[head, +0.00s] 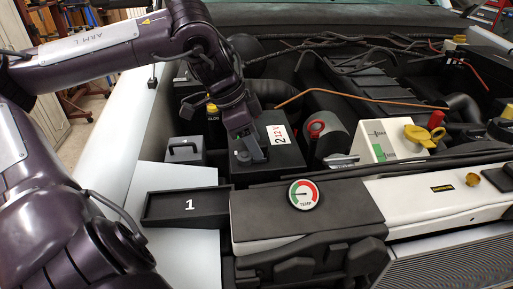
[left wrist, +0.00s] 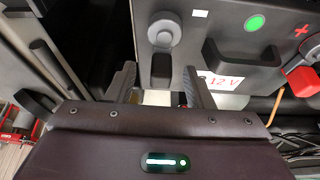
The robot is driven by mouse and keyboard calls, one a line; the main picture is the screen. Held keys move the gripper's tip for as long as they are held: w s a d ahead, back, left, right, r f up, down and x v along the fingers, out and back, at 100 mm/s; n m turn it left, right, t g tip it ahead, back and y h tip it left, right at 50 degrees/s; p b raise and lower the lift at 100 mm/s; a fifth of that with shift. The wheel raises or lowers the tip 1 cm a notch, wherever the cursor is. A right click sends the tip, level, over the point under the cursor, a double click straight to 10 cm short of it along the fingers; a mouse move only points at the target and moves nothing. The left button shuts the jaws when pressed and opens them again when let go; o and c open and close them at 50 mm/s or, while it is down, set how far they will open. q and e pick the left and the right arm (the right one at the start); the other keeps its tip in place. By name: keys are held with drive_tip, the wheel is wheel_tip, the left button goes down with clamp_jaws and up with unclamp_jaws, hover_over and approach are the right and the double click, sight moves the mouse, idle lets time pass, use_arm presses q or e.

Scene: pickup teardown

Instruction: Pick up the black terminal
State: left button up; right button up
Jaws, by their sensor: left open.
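The black terminal (left wrist: 160,68) shows in the left wrist view as a dark block below a round grey clamp (left wrist: 164,29) on top of the 12V battery (left wrist: 232,78). My left gripper (left wrist: 160,88) is open, its two fingers apart on either side of the dark block's line. In the head view my left gripper (head: 241,128) points down over the left part of the black battery (head: 285,160), which has a white 12V label. The gripper partly hides the terminal there, and I cannot tell whether they touch. My right gripper is not in view.
A black tray marked 1 (head: 160,208) lies at the front left, with a small grey box with a handle (head: 185,151) behind it. A TEMP gauge (head: 304,195) sits on the front cover. A red ring cap (head: 316,128) and a white reservoir (head: 388,139) stand right of the battery.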

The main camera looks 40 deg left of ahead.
use_arm(q)
drive_tip(key=shift+x, duration=1.05)
drive_tip(key=shift+a, duration=0.1)
clamp_jaws()
drive_tip(key=shift+r, duration=0.15)
wheel_tip(320, 180, up, 20)
drive_tip(key=b, duration=0.1)
